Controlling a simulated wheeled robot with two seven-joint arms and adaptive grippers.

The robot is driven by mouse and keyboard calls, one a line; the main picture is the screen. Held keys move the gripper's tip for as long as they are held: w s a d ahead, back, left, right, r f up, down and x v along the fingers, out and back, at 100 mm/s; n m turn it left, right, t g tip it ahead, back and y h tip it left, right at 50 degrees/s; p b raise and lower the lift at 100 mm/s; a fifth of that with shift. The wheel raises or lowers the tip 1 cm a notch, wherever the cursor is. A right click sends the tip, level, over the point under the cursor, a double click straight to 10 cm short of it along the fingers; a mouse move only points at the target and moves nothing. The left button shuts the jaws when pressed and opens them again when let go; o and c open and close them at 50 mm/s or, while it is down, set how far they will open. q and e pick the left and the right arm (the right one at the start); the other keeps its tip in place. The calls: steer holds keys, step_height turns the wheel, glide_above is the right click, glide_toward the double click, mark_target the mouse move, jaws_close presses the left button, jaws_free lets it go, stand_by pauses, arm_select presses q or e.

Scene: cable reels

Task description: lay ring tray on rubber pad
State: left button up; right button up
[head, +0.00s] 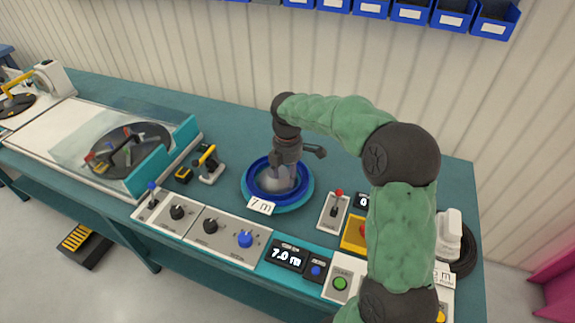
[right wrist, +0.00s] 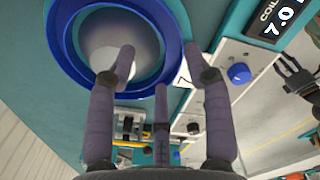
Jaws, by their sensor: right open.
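The ring tray appears to be the blue ring-shaped tray (head: 250,186) on the bench, with a white "7 m" tag at its front. It also shows in the right wrist view (right wrist: 84,62), with a pale round centre. It lies flat on a slightly wider teal disc (head: 306,199), which may be the rubber pad; I cannot be sure. My right gripper (head: 284,180) points down over the tray's middle. A dark, pronged shape (right wrist: 296,76) at the right wrist view's edge may be my left gripper.
A covered machine (head: 168,160) with a dark disc stands left, beside a small yellow-black tool (head: 208,165). Knob panels (head: 205,232) and a "7.0 m" display (head: 287,256) line the front edge. A red-knobbed lever (head: 336,208) stands right. The bench behind the tray is clear.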

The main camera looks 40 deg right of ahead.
mark_target(287, 195)
step_height(287, 195, down, 10)
steer(key=b, duration=0.3)
steer(key=shift+r+b, duration=0.15)
steer(key=shift+b, duration=0.15)
jaws_close()
steer(key=shift+r+p, duration=0.75)
steer(key=shift+p, duration=0.05)
steer(key=shift+r+p, duration=0.4)
steer(key=shift+p, duration=0.15)
